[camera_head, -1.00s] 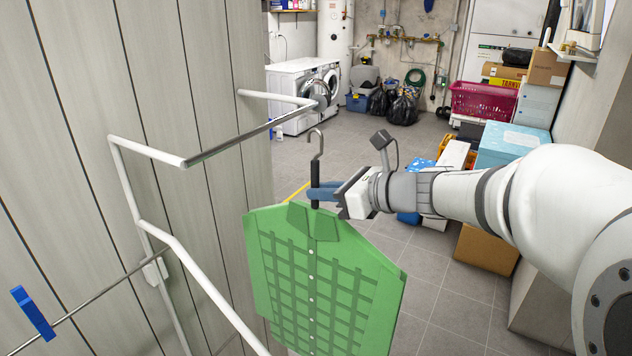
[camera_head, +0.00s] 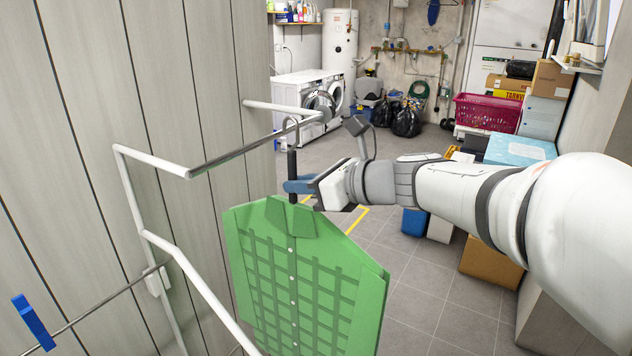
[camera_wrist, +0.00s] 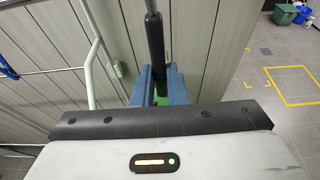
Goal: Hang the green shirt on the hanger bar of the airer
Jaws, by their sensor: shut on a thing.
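The green shirt (camera_head: 300,275) hangs upright on a hanger with a black stem and a metal hook (camera_head: 291,128). My gripper (camera_head: 298,187) is shut on the black stem just above the collar. The stem also shows between the blue fingers in the wrist view (camera_wrist: 155,55). The hanger bar (camera_head: 245,147) of the airer is a dark metal rod between white tubes, at the left of the head view. In the picture the hook's tip lies close to the bar's far part; I cannot tell whether they touch. The shirt's lower edge is cut off.
The airer's white frame (camera_head: 190,272) stands against a panelled wall (camera_head: 120,70). A blue peg (camera_head: 33,322) sits on a thin line at lower left. Boxes (camera_head: 520,146) and a pink basket (camera_head: 487,112) stand at right.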

